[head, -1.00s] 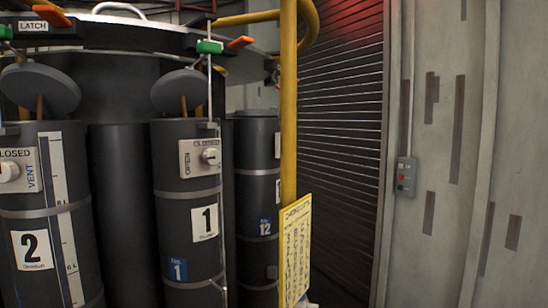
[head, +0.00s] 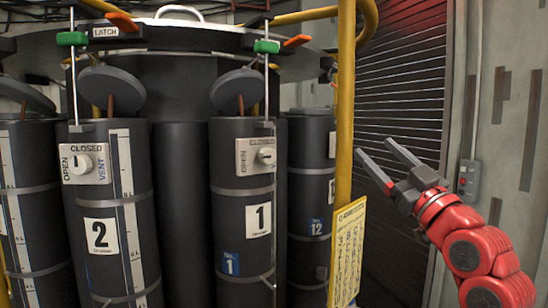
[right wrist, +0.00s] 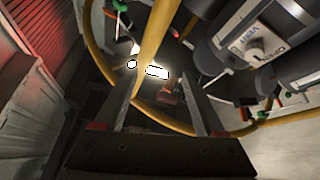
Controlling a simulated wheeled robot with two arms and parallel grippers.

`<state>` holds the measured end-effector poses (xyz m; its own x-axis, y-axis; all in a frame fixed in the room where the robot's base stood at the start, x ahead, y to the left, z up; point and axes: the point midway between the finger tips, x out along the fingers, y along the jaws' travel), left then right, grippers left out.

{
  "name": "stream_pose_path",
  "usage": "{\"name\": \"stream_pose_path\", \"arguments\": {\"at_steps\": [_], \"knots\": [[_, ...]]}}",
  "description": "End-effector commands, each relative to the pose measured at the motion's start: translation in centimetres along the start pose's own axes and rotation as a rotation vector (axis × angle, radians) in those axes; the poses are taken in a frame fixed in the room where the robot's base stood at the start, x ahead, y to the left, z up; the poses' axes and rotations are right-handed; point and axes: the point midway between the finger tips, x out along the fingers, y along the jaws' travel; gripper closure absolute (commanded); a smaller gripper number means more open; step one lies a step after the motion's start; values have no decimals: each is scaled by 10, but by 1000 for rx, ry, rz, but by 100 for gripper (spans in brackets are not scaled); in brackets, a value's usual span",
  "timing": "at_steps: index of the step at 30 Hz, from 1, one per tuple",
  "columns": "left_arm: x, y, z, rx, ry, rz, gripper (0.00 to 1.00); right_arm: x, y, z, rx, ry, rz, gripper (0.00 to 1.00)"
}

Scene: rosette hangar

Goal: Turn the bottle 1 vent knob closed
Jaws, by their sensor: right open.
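Bottle 1 (head: 232,212) is a dark upright cylinder with a white "1" label, left of centre in the head view. Its vent plate (head: 246,168) sits near the top, with CLOSED printed along the upper edge. The white vent knob (head: 266,156) is on that plate, partly crossed by a thin vertical rod; its exact setting is too small to tell. My right gripper (head: 374,148) is open and empty, well right of the knob, beyond the yellow post. In the right wrist view a vent plate with a knob (right wrist: 258,48) shows at upper right; I cannot tell whose.
A yellow post (head: 345,110) with a yellow notice (head: 347,250) stands between my right gripper and bottle 1. A round lid with a latch (head: 180,38) overhangs the bottles. A shutter is behind.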

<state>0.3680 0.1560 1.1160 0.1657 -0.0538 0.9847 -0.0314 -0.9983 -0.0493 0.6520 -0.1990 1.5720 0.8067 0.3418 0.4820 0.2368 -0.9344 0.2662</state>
Motion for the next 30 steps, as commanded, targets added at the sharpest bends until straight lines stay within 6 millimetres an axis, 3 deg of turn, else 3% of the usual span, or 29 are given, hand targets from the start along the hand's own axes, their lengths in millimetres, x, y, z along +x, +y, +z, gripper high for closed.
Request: {"name": "stream_pose_path", "arguments": {"at_steps": [1, 3, 6, 9, 13, 17, 21, 27, 30], "knots": [[1, 0, 0, 0, 0, 0, 50, -2, -22, -26, -84, -35, -84, 29], [1, 0, 0, 0, 0, 0, 50, -10, -54, -42, -199, -108, -195, 29], [2, 0, 0, 0, 0, 0, 50, -26, -90, -53, -352, -199, -314, 29], [2, 0, 0, 0, 0, 0, 50, -40, -110, -54, -463, -271, -388, 29], [2, 0, 0, 0, 0, 0, 50, -48, -121, -52, -529, -316, -429, 29], [4, 0, -1, 0, 0, 0, 50, -42, -125, -48, -533, -321, -436, 29], [8, 0, -1, 0, 0, 0, 50, -25, -132, -40, -528, -320, -439, 29], [39, -2, -7, 0, 0, 0, 50, 5, -141, -32, -521, -322, -439, 29], [44, -2, -7, 0, 0, 0, 50, 25, -149, -20, -526, -324, -440, 29]]}}
